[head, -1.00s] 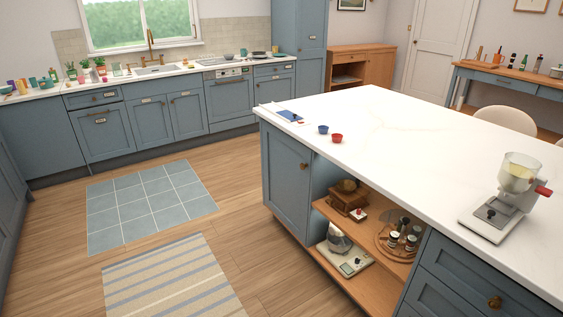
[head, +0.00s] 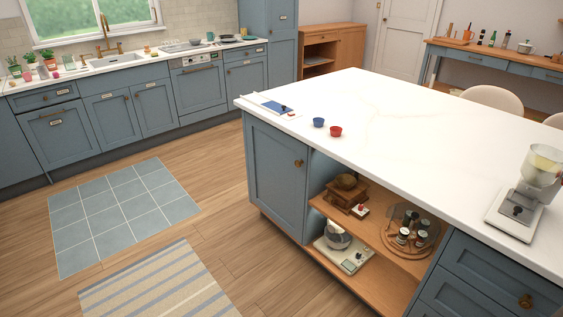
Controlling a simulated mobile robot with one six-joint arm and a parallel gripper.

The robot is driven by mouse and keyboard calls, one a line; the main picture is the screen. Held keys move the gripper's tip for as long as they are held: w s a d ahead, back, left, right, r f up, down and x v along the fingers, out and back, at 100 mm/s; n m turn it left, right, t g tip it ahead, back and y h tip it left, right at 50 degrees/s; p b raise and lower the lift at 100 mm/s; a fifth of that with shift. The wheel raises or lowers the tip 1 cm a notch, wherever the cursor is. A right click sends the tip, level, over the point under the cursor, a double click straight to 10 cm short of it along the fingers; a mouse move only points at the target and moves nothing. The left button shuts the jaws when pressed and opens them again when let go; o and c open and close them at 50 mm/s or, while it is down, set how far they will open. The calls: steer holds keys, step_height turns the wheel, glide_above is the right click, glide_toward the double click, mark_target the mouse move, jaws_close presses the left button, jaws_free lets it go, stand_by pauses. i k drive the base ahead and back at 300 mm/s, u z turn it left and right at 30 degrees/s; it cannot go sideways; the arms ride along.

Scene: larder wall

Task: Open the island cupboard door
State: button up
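The island cupboard door (head: 276,178) is a blue-grey framed panel at the left end of the kitchen island. It looks shut, flush with the island front. Its round brass knob (head: 299,163) sits near the upper right edge of the door. The white island top (head: 410,135) overhangs it. My gripper is not in view.
Right of the door, open wooden shelves (head: 375,257) hold a wooden grinder, a scale and several jars. Blue drawers (head: 490,280) follow further right. A striped rug (head: 160,285) and a tiled mat (head: 115,215) lie on the floor. The wooden floor before the door is clear.

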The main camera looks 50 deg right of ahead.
mark_target(278, 161)
steer(key=u, duration=0.15)
steer(key=i, duration=0.9)
steer(key=u, duration=0.1)
